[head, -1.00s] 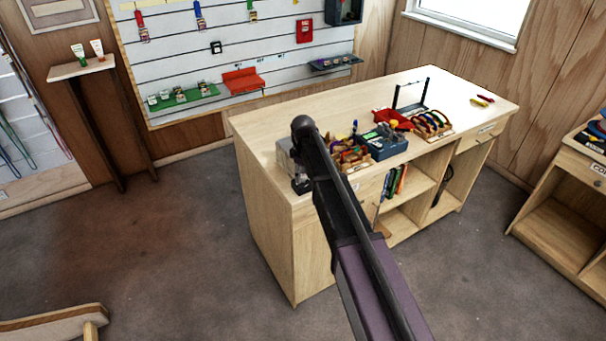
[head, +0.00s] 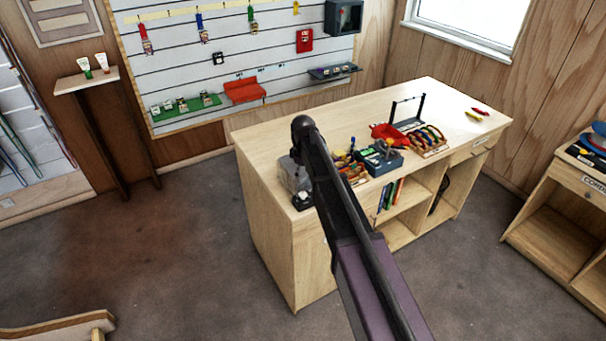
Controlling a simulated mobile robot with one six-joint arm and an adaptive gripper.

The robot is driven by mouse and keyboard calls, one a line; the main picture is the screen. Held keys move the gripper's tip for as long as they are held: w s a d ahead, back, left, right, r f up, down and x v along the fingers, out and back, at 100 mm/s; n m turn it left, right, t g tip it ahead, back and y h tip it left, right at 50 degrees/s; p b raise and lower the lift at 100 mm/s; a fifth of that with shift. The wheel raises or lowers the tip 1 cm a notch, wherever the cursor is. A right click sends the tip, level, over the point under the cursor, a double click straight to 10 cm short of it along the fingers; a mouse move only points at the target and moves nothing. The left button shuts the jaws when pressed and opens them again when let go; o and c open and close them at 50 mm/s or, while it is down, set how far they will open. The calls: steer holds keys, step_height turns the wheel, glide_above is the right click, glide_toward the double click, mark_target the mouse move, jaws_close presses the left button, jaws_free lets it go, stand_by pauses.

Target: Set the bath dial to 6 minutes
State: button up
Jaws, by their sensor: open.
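A grey box-like device (head: 293,176) stands on the near left end of the wooden counter, partly hidden behind my arm. A small black object (head: 302,201) sits at its front, by the counter edge. A blue-grey box (head: 380,159) with small items on or in it stands near the middle of the front edge. I cannot tell which of these is the bath, and no dial or minute marks can be read. My arm crosses the middle of the view, its dark joint in front of the counter's left part. My gripper does not show.
The wooden counter (head: 268,149) also carries coloured gear, a red tray (head: 388,134) and a black stand (head: 407,112). A slatted wall panel (head: 170,66) hangs behind. Another wooden cabinet (head: 556,222) stands at right.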

steer(key=shift+r+p, duration=2.15)
steer(key=shift+r, duration=0.35)
steer(key=s+d+f+m+b, duration=0.3)
steer(key=s+d+m, duration=0.1)
steer(key=s+d, duration=0.3)
steer(key=s+d+f+m+b, duration=0.3)
steer(key=s+d+m, duration=0.1)
steer(key=s+d, duration=0.4)
steer(key=s+d+f+m+b, duration=0.3)
steer(key=s+d, duration=0.5)
steer(key=s, duration=0.3)
steer(key=shift+s+f+m+b, duration=0.25)
steer(key=shift+f+m+b, duration=0.05)
steer(key=shift+m, duration=0.6)
